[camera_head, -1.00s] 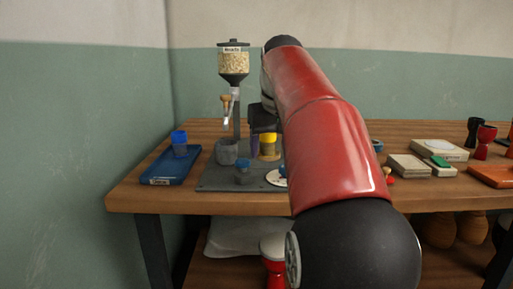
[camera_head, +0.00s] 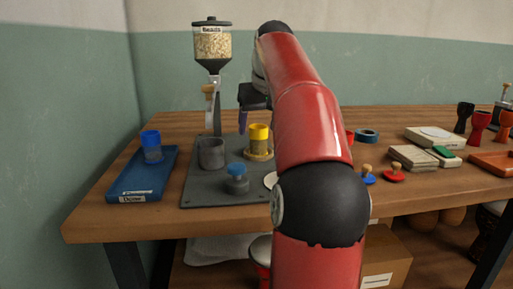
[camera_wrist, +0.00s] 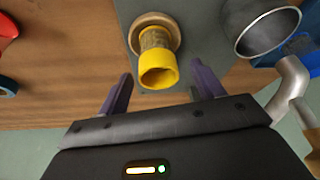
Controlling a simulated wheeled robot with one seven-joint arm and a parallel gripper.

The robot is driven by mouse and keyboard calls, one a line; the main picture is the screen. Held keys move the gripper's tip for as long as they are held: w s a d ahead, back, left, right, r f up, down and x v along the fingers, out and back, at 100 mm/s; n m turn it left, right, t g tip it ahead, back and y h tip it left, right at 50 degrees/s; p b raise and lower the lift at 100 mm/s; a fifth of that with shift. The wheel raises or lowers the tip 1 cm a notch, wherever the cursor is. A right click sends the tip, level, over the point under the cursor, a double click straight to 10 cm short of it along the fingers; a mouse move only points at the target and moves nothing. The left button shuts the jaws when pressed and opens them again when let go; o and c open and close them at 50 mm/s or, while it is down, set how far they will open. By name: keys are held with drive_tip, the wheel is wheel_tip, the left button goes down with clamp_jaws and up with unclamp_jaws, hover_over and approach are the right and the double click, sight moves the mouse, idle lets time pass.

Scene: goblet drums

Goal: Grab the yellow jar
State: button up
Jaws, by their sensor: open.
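The yellow jar (camera_head: 258,134) has a yellow top and a beige, grainy body. It stands upright on a round wooden base on the dark grey board (camera_head: 205,192). The yellow jar also shows in the wrist view (camera_wrist: 158,72), with its yellow end toward me. My gripper (camera_wrist: 161,84) is open, its two purple fingers apart. The jar's yellow end appears just past the fingertips, roughly centred between them, with no contact visible.
A grey cup (camera_head: 211,153) and a blue-topped jar (camera_head: 236,180) stand near the yellow jar. The bead dispenser (camera_head: 212,50) rises behind. A blue tray (camera_head: 140,182) with a blue-topped jar is at left. Stampers (camera_head: 393,174) and small drums (camera_head: 479,122) are at right.

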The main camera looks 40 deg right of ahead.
sight(257, 135)
drive_tip(key=b+x, duration=0.1)
drive_tip(key=x, duration=0.3)
drive_tip(key=shift+w+d+f, duration=0.15)
drive_tip(key=shift+f, duration=0.2)
drive_tip(key=shift+c, duration=0.5)
drive_tip(key=c, duration=1.1)
drive_tip(key=shift+r, duration=0.1)
drive_tip(key=shift+r, duration=0.1)
